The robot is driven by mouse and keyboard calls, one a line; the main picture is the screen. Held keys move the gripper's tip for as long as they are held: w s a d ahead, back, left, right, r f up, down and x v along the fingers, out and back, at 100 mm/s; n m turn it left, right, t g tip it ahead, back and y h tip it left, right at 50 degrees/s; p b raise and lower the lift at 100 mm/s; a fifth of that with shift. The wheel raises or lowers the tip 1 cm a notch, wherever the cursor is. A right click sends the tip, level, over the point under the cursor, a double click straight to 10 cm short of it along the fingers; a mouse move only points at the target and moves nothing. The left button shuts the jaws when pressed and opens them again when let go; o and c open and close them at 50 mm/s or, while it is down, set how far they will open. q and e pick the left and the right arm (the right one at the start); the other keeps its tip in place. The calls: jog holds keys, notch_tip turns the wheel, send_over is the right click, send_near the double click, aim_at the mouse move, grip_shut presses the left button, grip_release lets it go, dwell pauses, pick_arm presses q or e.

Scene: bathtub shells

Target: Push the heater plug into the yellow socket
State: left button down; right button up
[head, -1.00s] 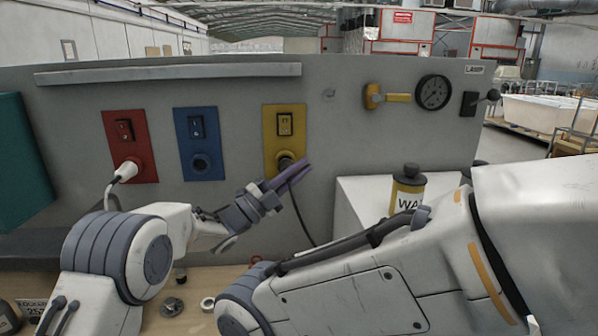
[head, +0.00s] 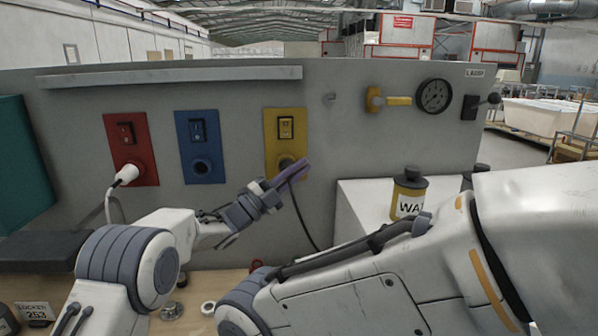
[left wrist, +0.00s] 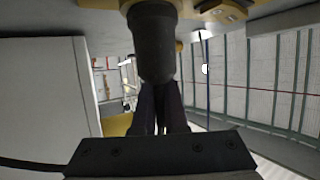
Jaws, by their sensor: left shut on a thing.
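The yellow socket (head: 271,140) is on the grey wall panel, with a switch above its round opening. The heater plug (left wrist: 153,45) is a dark cylinder in the left wrist view. Its far end meets the yellow socket's round collar (left wrist: 150,7); how deep it sits is hidden. My left gripper (head: 299,172) is shut on the plug at the socket, and its dark fingers (left wrist: 160,105) show behind the plug in the left wrist view. A dark cable (head: 303,222) hangs below the gripper. My right gripper is not in view.
A red socket (head: 130,146) holds a white plug (head: 127,175). A blue socket (head: 201,146) is empty. A yellow-and-black bottle (head: 408,193) stands on a white block at the right. A gauge (head: 433,96) and a yellow-handled valve (head: 398,101) are on the panel.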

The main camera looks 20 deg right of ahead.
pick_arm(q)
jog(key=c, duration=0.9)
grip_release()
jog(key=shift+w, duration=0.1)
jog(key=shift+b+v, duration=2.2)
jog(key=shift+v, duration=3.05)
